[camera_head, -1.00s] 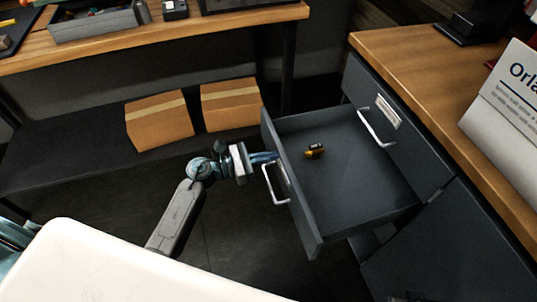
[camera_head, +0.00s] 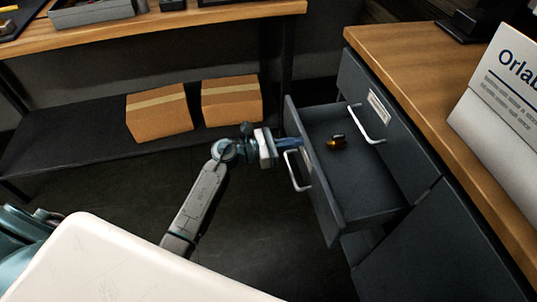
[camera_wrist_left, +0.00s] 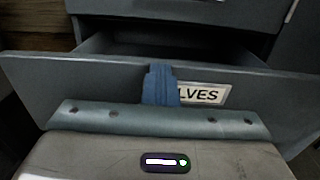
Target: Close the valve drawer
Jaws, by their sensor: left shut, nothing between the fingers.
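The valve drawer (camera_head: 365,190) is a dark grey drawer pulled partly out of the cabinet, with a silver handle (camera_head: 292,171) on its front. A small brass and black valve (camera_head: 337,142) lies inside it. My left gripper (camera_head: 298,143) is shut and empty, its blue fingertips at the upper part of the drawer front, seemingly touching it. In the left wrist view the shut blue fingers (camera_wrist_left: 159,84) are against the drawer front (camera_wrist_left: 80,85) and partly cover a label ending in "LVES" (camera_wrist_left: 205,94). My right gripper is not in view.
A closed drawer (camera_head: 385,115) with a label and handle is above the open one. The wooden cabinet top (camera_head: 415,70) holds a white sign (camera_head: 500,120). Two cardboard boxes (camera_head: 160,112) rest on a low dark shelf at left. Floor before the cabinet is clear.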

